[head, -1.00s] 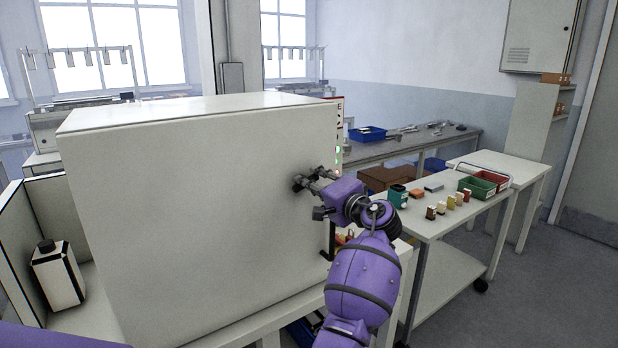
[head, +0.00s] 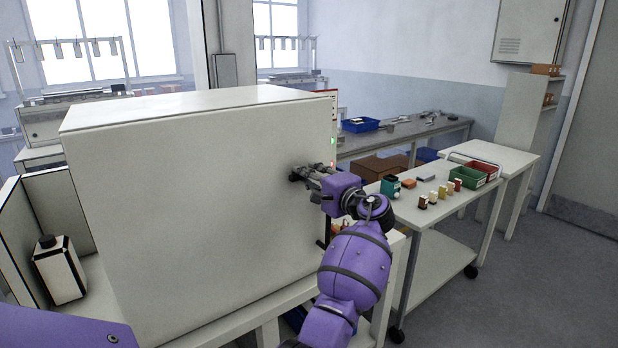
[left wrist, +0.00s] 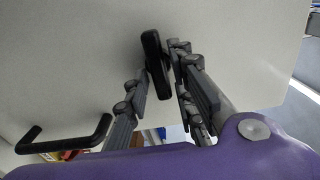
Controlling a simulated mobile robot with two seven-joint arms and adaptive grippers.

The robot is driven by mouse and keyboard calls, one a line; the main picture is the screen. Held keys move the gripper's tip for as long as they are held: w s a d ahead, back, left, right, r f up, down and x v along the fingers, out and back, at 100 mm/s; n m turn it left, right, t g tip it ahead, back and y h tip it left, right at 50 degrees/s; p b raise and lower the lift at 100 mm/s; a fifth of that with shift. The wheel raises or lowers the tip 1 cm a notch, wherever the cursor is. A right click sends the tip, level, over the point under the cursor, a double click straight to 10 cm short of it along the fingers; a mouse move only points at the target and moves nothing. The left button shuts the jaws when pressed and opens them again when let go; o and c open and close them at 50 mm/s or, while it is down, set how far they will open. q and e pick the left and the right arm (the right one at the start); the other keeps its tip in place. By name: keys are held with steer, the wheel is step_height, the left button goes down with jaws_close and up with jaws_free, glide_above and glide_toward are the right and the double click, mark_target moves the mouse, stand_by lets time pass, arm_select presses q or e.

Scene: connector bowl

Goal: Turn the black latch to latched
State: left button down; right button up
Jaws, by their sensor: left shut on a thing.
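The black latch (head: 295,175) is on the pale front face of a large box-shaped cabinet (head: 190,200), near its right edge. In the left wrist view the latch (left wrist: 155,64) is a dark elongated knob, long side running nearly up and down the picture with a slight tilt. My left gripper (head: 306,172) is at the latch. In the left wrist view its fingers (left wrist: 163,78) stand on either side of the latch and are shut on it. The fingers partly hide the latch in the head view. My right gripper is not in view.
A black bar handle (left wrist: 65,138) sticks out from the same face, below the latch in the head view. A white trolley (head: 425,215) to the right carries small coloured connectors and a green bin (head: 470,177). A black-and-white bottle (head: 60,270) stands at the left.

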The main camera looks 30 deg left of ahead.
arm_select(q)
steer(key=shift+r, duration=0.2)
steer(key=c, duration=1.8)
jaws_free()
steer(key=shift+o, duration=0.4)
steer(key=shift+f, duration=0.1)
steer(key=shift+d, duration=0.1)
steer(key=v, duration=1.1)
steer(key=shift+s+d, duration=0.2)
steer(key=shift+d, duration=0.15)
